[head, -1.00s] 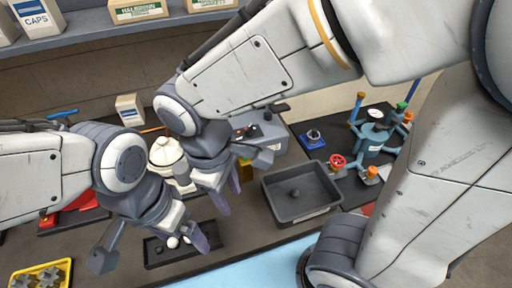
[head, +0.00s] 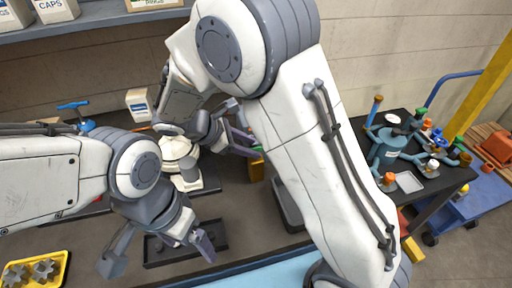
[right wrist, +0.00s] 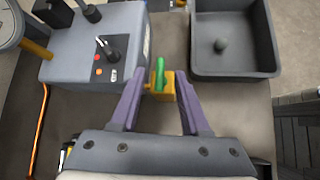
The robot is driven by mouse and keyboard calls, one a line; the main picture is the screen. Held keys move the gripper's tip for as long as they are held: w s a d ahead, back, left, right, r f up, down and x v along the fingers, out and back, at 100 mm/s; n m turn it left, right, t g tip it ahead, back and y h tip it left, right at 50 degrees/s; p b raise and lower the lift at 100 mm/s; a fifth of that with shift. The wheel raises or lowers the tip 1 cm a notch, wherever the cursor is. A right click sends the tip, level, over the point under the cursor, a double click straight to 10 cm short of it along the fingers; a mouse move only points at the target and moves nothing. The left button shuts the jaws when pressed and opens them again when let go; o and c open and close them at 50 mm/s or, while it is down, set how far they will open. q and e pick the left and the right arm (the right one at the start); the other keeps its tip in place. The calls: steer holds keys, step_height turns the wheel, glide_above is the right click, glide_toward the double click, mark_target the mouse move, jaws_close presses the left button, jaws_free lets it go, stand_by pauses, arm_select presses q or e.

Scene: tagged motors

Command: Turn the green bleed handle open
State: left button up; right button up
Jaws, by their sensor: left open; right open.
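In the right wrist view, a thin green handle (right wrist: 159,72) stands up from a small brass-yellow block (right wrist: 160,90). My right gripper (right wrist: 160,78) is open, with one purple finger on each side of the block and handle. I cannot tell how deep the fingers reach around them. In the head view, the yellow block (head: 256,172) is partly hidden by my right gripper (head: 243,143), and the green handle is not clear there. My left gripper (head: 158,254) is open and empty, over a dark tray at the front.
A grey box with a black lever (right wrist: 112,50) stands beside the block, and a dark open bin (right wrist: 235,75) is on its other side. A teal device with coloured knobs (head: 390,150) is at the right. A yellow tray (head: 64,262) holds metal parts at front left.

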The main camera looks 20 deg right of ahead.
mark_target(257, 149)
steer(key=shift+x, duration=1.55)
jaws_close()
